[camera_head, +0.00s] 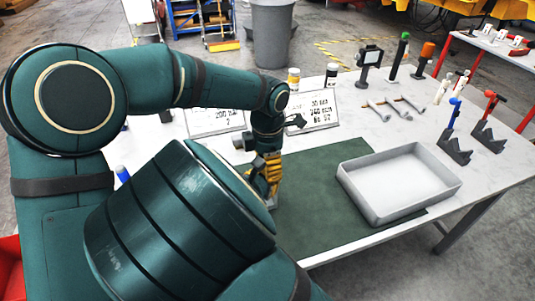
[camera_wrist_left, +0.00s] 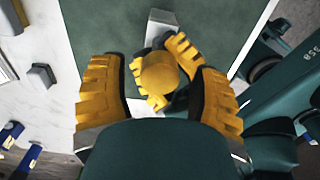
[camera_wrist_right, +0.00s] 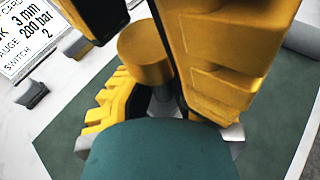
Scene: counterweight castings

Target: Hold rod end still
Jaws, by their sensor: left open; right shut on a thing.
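A round brass-coloured piece (camera_wrist_left: 157,73), which I take to be the rod end, stands between the spread yellow fingers of my left gripper (camera_wrist_left: 160,80) in the left wrist view. A gap shows on both sides of it. In the right wrist view the same piece (camera_wrist_right: 143,58) sits between the fingers of my right gripper (camera_wrist_right: 160,92). My right gripper is shut on it low down; the contact is mostly hidden by a large yellow finger. In the head view the yellow fingers (camera_head: 268,172) overlap at the mat's left part, and the piece is hard to make out there.
A grey tray (camera_head: 400,182) sits on the right of the green mat (camera_head: 310,220). Printed cards (camera_head: 312,108), small jars (camera_head: 332,75), tools and dark stands (camera_head: 454,146) line the back and right of the white table. The mat's front is clear.

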